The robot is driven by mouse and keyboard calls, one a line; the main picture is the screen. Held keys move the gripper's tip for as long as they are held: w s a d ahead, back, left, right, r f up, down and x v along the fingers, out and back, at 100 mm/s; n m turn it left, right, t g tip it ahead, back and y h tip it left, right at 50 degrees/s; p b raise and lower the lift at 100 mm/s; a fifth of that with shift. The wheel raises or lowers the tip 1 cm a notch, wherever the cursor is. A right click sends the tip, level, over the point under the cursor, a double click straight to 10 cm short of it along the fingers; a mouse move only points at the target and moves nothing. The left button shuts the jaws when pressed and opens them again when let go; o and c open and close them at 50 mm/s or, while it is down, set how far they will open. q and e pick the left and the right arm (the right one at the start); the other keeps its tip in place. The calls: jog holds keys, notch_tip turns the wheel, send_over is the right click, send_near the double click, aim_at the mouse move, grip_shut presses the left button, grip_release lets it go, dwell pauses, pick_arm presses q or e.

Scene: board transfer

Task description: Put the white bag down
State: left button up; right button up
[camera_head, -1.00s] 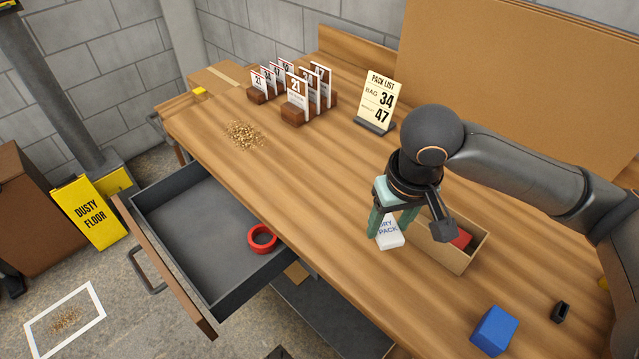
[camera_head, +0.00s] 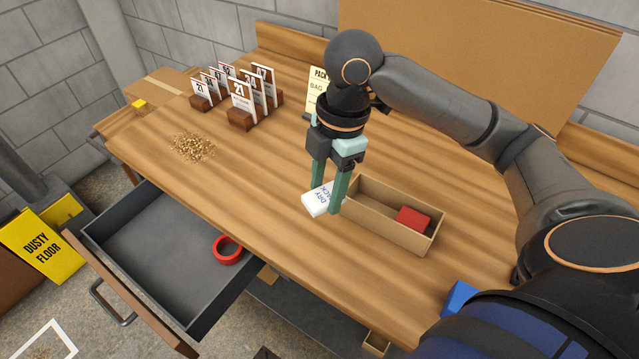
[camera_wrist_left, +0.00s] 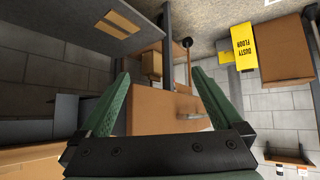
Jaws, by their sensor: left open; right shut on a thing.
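The white bag (camera_head: 317,202), printed with "DRY PACK", is in my right gripper (camera_head: 329,197) in the head view. The green fingers are shut on it. The bag is tilted, close to the left end of the open cardboard box (camera_head: 392,232); I cannot tell whether it touches the bench. My left gripper (camera_wrist_left: 150,105) shows only in the left wrist view, its green fingers wide apart with nothing held between them.
A red block (camera_head: 412,218) lies in the box. Card holders (camera_head: 241,118) and the partly hidden pack list (camera_head: 316,92) stand at the back. Brown grains (camera_head: 193,147) lie on the bench (camera_head: 245,185). The open drawer (camera_head: 150,258) holds a red tape roll (camera_head: 228,249). A blue block (camera_head: 459,297) is partly hidden.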

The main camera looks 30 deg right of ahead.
jog(key=shift+w+d, duration=0.1)
jog(key=shift+w, duration=0.1)
jog(key=w+d+f, duration=0.2)
jog(key=w+f, duration=0.1)
jog(key=w+d+f, duration=0.2)
jog(key=w+f, duration=0.1)
jog(key=w, duration=0.1)
jog(key=w+d+f, duration=0.2)
jog(key=w, duration=0.2)
jog(key=shift+d+f, duration=0.2)
jog(key=shift+f, duration=0.2)
jog(key=shift+w+d+f, duration=0.3)
jog(key=shift+w+f, duration=0.05)
jog(key=shift+f, duration=1.65)
jog(key=shift+f, duration=0.1)
jog(key=o, duration=1.3)
